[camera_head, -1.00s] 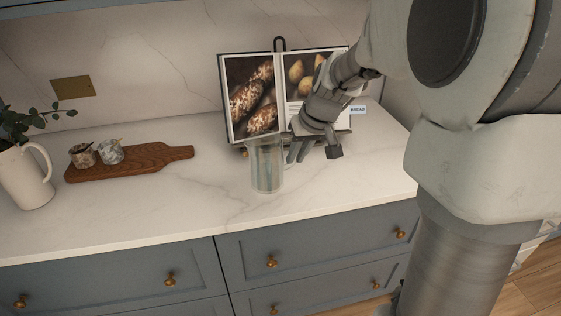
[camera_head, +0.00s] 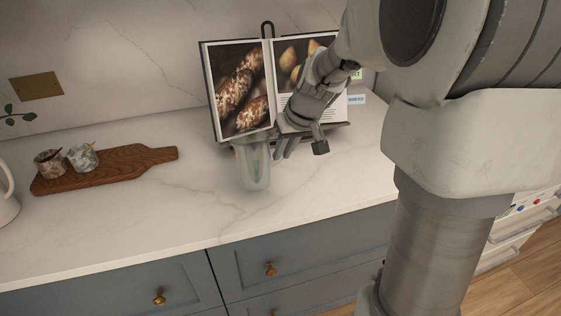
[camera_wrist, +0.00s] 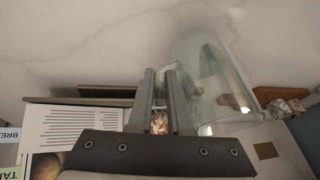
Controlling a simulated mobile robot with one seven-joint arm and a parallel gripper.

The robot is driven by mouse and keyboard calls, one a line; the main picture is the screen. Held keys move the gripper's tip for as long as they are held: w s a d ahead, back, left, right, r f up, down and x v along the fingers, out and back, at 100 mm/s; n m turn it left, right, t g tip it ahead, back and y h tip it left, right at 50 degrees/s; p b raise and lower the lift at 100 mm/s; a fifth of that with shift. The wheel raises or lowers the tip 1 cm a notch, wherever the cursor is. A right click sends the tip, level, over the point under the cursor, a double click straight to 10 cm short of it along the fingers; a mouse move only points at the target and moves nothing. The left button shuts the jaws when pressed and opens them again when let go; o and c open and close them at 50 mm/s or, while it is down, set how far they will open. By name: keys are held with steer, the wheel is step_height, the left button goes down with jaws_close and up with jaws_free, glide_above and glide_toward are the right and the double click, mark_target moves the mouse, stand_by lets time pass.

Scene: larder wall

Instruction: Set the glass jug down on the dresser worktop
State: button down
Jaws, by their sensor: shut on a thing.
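The clear glass jug (camera_head: 254,168) is upright over the dresser worktop (camera_head: 190,215), in front of the open cookbook. My gripper (camera_head: 281,148) is at the jug's right side and shut on it. In the wrist view the two fingers (camera_wrist: 162,82) are close together and the jug (camera_wrist: 222,78) stands just to their right. The exact part held, likely the handle, is hard to make out. I cannot tell whether the jug's base touches the worktop or is slightly above it.
The cookbook (camera_head: 240,88) on its stand is close behind the jug. A wooden board (camera_head: 120,167) with two small pots lies to the left, and a white pitcher (camera_head: 5,200) is at the left edge. The worktop between board and jug is clear. Drawers (camera_head: 290,265) are below.

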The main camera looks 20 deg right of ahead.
steer(key=shift+f+b, duration=1.3)
steer(key=shift+f, duration=0.5)
steer(key=shift+f, duration=0.25)
steer(key=c, duration=0.8)
jaws_free()
steer(key=shift+c, duration=0.2)
steer(key=shift+r, duration=0.15)
steer(key=shift+s+r, duration=0.1)
steer(key=shift+r, duration=0.2)
steer(key=p+v, duration=0.2)
steer(key=v, duration=0.9)
steer(key=shift+r, duration=0.2)
steer(key=shift+s+d, duration=0.1)
steer(key=shift+s, duration=0.05)
